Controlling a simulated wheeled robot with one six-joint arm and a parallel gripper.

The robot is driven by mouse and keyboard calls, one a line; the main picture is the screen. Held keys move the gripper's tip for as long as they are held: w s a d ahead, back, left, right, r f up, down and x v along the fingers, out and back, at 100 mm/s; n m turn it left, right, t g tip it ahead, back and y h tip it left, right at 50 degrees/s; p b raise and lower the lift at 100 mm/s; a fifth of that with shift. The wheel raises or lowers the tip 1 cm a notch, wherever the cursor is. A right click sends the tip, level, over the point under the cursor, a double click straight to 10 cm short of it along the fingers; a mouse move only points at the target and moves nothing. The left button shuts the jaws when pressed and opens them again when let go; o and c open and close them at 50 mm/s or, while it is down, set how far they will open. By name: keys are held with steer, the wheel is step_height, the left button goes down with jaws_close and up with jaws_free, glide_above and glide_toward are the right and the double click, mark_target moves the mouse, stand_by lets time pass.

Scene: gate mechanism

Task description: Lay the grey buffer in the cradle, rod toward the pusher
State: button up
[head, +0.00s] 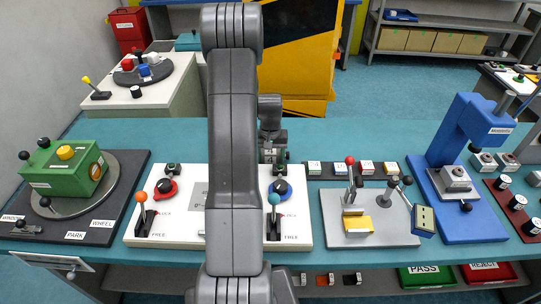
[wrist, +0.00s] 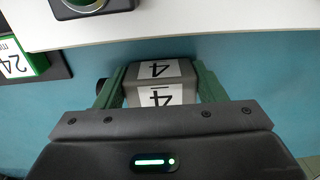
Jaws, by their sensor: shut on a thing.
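My gripper (wrist: 160,88) has its green fingers shut on a grey block (wrist: 160,69) with white labels marked 4 on two faces. I take this block for the grey buffer. A dark round part shows beside the left finger in the wrist view, and I cannot tell whether it is the rod. The block is over the teal bench top, near the edge of a white panel. In the head view, my gripper (head: 272,157) is partly hidden behind my arm, and the block cannot be made out. I cannot pick out the cradle or pusher with certainty.
The white panel (head: 140,217) carries orange and teal levers and red and blue knobs. Right of it stand a grey plate (head: 385,237) with a yellow block and levers, and a blue press (head: 470,130). A green box (head: 65,172) stands left. Bare teal bench lies behind the panel.

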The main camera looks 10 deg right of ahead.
steer(key=shift+f, duration=0.15)
steer(key=o, duration=1.3)
